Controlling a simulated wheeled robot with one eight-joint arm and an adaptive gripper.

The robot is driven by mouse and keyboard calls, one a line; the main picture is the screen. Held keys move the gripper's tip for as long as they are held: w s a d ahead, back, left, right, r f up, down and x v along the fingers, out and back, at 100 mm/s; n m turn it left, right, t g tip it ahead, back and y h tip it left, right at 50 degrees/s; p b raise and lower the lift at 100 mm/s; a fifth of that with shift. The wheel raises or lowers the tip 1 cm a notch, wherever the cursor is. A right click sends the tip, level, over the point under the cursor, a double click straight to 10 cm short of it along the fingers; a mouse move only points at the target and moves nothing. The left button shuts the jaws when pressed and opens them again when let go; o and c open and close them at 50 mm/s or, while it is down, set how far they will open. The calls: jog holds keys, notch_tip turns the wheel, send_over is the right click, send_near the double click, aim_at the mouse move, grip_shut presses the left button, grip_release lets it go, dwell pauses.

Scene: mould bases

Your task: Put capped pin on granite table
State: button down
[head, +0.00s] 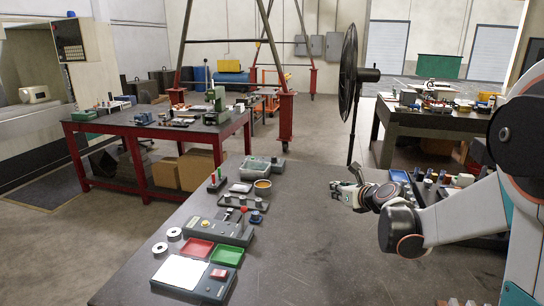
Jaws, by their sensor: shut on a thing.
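My gripper (343,186) is at the middle right, above the far part of the near dark-topped table (320,255). It points left, and my arm reaches in from the right edge. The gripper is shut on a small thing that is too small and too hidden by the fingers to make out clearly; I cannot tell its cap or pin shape. Which table is granite is not plain; the near one has a smooth dark grey top. Small upright pin-like parts (428,182) stand behind my arm on the right, partly hidden.
The table's middle is clear. A red-framed table (150,128) and a black fan (349,72) stand beyond.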

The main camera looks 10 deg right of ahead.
jog(key=s+a+f+b, duration=0.1)
jog(key=s+a+f, duration=0.2)
jog(key=s+a, duration=0.2)
jog(key=s+a+f+n+y+b, duration=0.1)
jog(key=s+a+f, duration=0.2)
jog(key=s+a, duration=0.2)
jog(key=shift+s+a+f+g+y, duration=0.3)
jog(key=shift+s+a, duration=0.05)
jog(key=shift+a, duration=0.6)
